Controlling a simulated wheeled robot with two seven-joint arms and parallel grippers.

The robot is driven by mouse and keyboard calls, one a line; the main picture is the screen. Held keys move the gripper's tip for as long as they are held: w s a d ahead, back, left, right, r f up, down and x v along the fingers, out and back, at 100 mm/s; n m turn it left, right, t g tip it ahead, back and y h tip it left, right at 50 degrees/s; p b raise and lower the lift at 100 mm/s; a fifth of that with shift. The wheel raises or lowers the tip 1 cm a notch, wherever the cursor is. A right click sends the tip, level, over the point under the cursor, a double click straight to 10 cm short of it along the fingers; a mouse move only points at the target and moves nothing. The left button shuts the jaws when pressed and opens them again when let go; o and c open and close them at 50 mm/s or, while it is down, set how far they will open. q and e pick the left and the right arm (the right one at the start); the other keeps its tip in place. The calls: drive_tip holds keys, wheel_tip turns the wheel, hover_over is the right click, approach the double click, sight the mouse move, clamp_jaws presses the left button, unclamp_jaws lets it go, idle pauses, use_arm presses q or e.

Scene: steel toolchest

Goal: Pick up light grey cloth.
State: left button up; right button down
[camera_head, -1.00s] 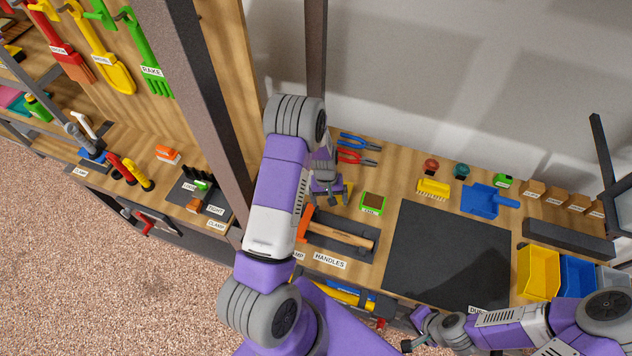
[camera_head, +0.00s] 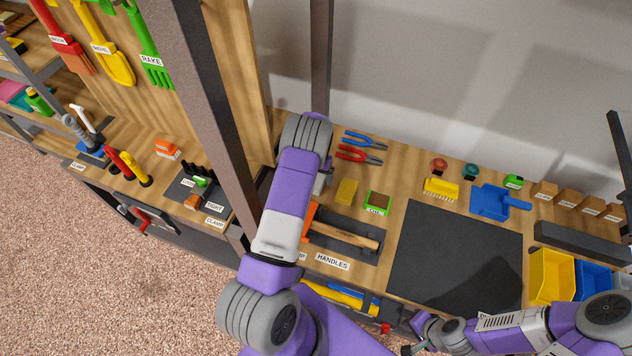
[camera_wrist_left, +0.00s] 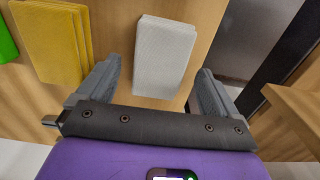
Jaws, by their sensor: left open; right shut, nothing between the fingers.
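The light grey cloth (camera_wrist_left: 166,56) is a flat, pale rectangular block on the wooden worktop in the left wrist view. My left gripper (camera_wrist_left: 152,92) is open, with one finger on either side of the cloth's near end and a gap to each. In the head view my left arm hides the gripper and most or all of the cloth. My right gripper (camera_head: 408,348) is shut and empty at the bottom edge of the head view, beyond the bench's front edge.
A yellow cloth (camera_head: 346,191) lies just right of my left arm, with a green-edged sponge (camera_head: 377,202) beside it. A hammer (camera_head: 345,235) lies in front. A dark upright post (camera_head: 215,110) stands left of the arm. The black mat (camera_head: 455,255) is bare.

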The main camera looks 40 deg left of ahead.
use_arm(q)
drive_tip(key=shift+f, duration=0.6)
drive_tip(key=shift+r, duration=0.1)
drive_tip(key=c, duration=1.1)
wheel_tip(320, 180, up, 10)
drive_tip(key=shift+p, duration=0.45)
drive_tip(key=shift+c, duration=0.2)
